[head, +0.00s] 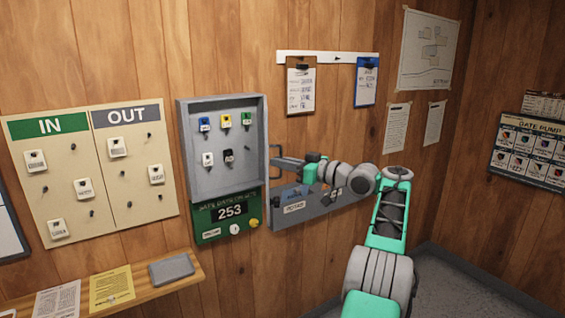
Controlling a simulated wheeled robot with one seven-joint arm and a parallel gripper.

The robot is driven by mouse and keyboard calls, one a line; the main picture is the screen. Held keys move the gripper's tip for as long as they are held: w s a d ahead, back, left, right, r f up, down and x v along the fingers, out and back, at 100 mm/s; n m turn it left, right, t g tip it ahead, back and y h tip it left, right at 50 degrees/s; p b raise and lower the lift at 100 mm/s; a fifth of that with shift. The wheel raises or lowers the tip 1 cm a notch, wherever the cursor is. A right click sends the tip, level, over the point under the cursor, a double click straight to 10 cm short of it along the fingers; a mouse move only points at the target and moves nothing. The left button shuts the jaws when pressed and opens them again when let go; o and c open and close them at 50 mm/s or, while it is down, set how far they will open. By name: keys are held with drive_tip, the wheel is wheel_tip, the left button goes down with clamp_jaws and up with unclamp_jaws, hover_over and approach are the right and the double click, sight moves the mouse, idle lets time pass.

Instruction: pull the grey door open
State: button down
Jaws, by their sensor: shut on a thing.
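A grey key cabinet (222,184) hangs on the wood wall left of centre in the head view, with several tagged keys visible inside its grey frame. I take its front as the grey door; I cannot tell whether it stands ajar or whether the keys show through a pane. A dark bracket-shaped handle (271,148) stands at the right edge. My gripper (277,162) comes in from the right, level, and is shut on the handle. The fingertips are small, so the exact grip is unclear.
A grey panel with labels (345,202) is on the wall beneath my forearm. A green unit reading 253 (212,221) sits below the cabinet. A key board (83,197) hangs left, above a wooden shelf (138,296). Clipboards (301,88) hang above right. Floor shows at lower right.

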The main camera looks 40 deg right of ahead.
drive_tip(key=shift+r, duration=0.2)
drive_tip(key=c, duration=2)
unclamp_jaws()
drive_tip(key=shift+o, duration=1)
drive_tip(key=shift+w+f, duration=0.1)
drive_tip(key=shift+d, duration=0.1)
